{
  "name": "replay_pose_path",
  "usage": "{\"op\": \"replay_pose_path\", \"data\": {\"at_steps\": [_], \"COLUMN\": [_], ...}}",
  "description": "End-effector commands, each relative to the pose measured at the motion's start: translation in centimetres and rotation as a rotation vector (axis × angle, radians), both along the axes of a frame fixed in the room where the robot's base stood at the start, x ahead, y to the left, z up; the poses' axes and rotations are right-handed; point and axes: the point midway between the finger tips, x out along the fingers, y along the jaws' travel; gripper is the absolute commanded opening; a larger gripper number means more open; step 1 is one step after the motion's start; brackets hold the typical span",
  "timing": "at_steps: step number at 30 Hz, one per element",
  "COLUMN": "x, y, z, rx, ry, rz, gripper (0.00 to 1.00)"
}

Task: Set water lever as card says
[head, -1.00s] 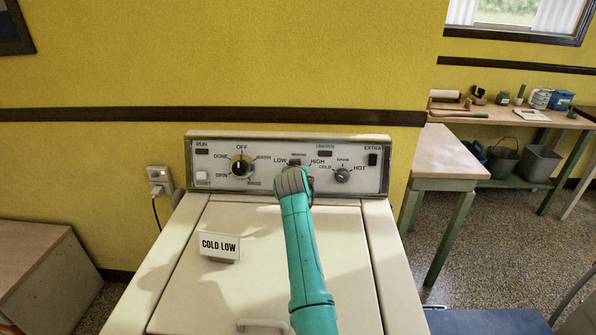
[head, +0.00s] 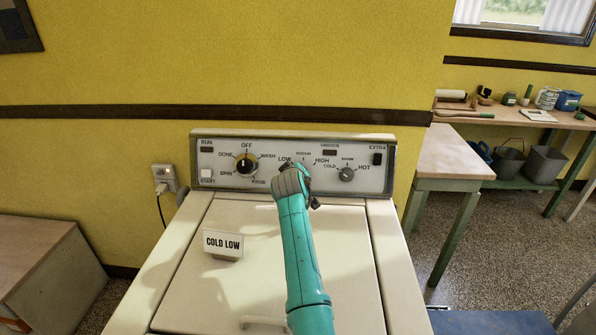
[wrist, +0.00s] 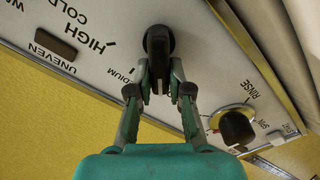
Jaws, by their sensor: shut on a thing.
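The water lever is a black lever (wrist: 158,45) on the washer's control panel, with LOW, MEDIUM and HIGH printed around it. In the wrist view my gripper (wrist: 160,85) is shut on it, a finger on either side. In the head view my gripper (head: 288,176) is near the LOW side and mostly hides the lever, so its exact setting is unclear. The white card (head: 223,242) reads COLD LOW and stands on the lid. The COLD/WARM/HOT knob (head: 346,174) is to the right of my gripper; its pointer is too small to read.
The black cycle dial (head: 246,167) is left of my gripper and also shows in the wrist view (wrist: 238,127). A START button (head: 206,174) and an EXTRA switch (head: 377,159) are at the panel's ends. The washer lid (head: 330,255) lies below my arm. A side table (head: 455,155) stands right.

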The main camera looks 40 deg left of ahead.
Motion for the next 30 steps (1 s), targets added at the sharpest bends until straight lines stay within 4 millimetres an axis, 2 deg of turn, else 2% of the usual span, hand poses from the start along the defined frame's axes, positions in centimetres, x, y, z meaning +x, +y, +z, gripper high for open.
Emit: {"op": "replay_pose_path", "data": {"at_steps": [19, 20, 22, 23, 30], "x": [-0.12, -0.12, -0.12, -0.12, -0.10], "y": [0.11, 0.11, 0.10, 0.10, 0.08], "z": [-0.12, -0.12, -0.13, -0.13, -0.11], "rx": [-0.045, -0.045, -0.044, -0.044, -0.043], "ry": [-0.027, -0.027, -0.027, -0.027, -0.026], "rz": [0.022, 0.022, 0.021, 0.021, 0.021], "gripper": [0.00, 0.24, 0.41, 0.44, 0.44]}}
